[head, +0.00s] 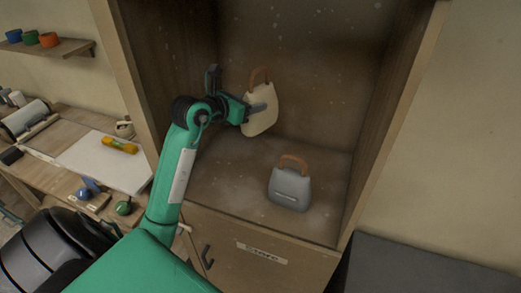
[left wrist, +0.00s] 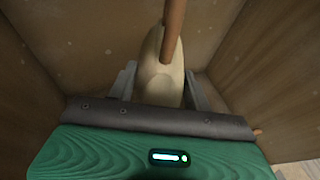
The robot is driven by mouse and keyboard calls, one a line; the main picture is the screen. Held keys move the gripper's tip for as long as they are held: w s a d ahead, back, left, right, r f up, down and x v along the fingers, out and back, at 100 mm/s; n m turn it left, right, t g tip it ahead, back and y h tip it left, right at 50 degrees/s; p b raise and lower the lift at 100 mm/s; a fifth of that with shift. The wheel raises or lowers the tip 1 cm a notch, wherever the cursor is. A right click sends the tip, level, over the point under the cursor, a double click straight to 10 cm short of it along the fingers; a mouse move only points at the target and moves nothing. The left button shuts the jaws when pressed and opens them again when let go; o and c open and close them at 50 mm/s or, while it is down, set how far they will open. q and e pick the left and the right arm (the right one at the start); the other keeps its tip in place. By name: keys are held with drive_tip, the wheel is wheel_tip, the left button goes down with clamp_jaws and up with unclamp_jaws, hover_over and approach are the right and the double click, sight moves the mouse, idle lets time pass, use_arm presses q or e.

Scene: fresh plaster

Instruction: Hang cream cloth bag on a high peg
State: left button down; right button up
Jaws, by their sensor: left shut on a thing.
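The cream cloth bag (head: 262,119) with a brown handle is held up inside the open wooden cabinet, tilted a little. My left gripper (head: 256,107) is shut on the bag's body below the handle. In the left wrist view the cream bag (left wrist: 157,82) stands between the two grey fingers (left wrist: 158,88), with its brown handle crossing in front. The bag hangs clear of the cabinet floor. No peg can be made out in either view. My right gripper is not in view.
A grey bag (head: 289,189) with a brown handle stands on the cabinet floor (head: 230,185). The cabinet's side walls close in on both sides. A workbench (head: 70,135) with a white board and small tools is at left, below a shelf (head: 50,48) with several colored cups.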

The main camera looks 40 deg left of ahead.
sight(251, 117)
use_arm(q)
wheel_tip(251, 117, down, 5)
drive_tip(key=shift+r+p, duration=0.2)
drive_tip(key=shift+p, duration=0.35)
wheel_tip(251, 117, down, 11)
drive_tip(key=shift+f+p, duration=0.2)
drive_tip(key=shift+p, duration=0.9)
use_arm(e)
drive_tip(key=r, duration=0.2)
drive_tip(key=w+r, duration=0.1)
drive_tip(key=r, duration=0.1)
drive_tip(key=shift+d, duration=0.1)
use_arm(q)
drive_tip(key=shift+w, duration=0.1)
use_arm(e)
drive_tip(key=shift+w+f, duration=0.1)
use_arm(q)
drive_tip(key=shift+f, duration=0.1)
drive_tip(key=c, duration=0.6)
unclamp_jaws()
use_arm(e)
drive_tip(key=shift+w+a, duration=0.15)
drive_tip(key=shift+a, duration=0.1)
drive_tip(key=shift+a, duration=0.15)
